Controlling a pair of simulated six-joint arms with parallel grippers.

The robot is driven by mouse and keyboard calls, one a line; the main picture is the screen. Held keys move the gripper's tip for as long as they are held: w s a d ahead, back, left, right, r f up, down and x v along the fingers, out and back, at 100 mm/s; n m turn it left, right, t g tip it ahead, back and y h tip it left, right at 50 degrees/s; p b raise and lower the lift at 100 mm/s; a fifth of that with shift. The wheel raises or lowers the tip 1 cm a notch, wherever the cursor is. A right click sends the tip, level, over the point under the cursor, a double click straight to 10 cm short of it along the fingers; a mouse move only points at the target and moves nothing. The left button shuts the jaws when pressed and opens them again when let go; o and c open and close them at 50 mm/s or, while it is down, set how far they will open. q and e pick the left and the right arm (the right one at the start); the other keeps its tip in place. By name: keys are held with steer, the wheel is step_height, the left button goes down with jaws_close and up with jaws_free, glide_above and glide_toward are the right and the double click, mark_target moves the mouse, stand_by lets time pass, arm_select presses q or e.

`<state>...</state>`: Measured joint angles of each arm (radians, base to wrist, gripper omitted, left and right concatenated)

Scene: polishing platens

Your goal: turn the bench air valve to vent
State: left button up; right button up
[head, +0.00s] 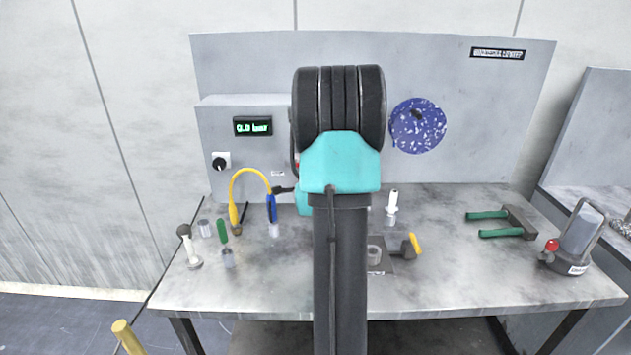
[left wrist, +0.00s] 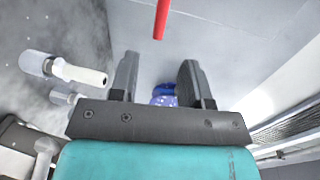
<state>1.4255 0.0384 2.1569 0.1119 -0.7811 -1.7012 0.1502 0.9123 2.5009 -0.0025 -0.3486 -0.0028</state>
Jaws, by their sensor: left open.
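A red bar (left wrist: 161,18), which may be the handle of the bench air valve, enters the left wrist view from the top. It lies beyond my left fingertips, apart from them. In the head view only a sliver of red (head: 297,160) shows at the left edge of my arm; the valve body and its setting are hidden. My left gripper (left wrist: 158,62) is open, with nothing seen held between its fingers. In the head view my arm hides its fingers. A small blue speckled thing (left wrist: 164,96) shows behind the finger gap. My right gripper is in neither view.
On the bench (head: 290,290), a yellow hose (head: 250,171) and small cylinders stand left. A white nozzle piece (head: 392,201) and a yellow-handled block (head: 414,243) stand right of my arm. Green-handled pliers (head: 490,224) lie farther right. A black knob (head: 220,162) is on the back panel box.

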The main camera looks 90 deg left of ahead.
arm_select(q)
steer(key=v, duration=0.4)
steer(key=shift+d+r, duration=0.1)
stand_by(0.3)
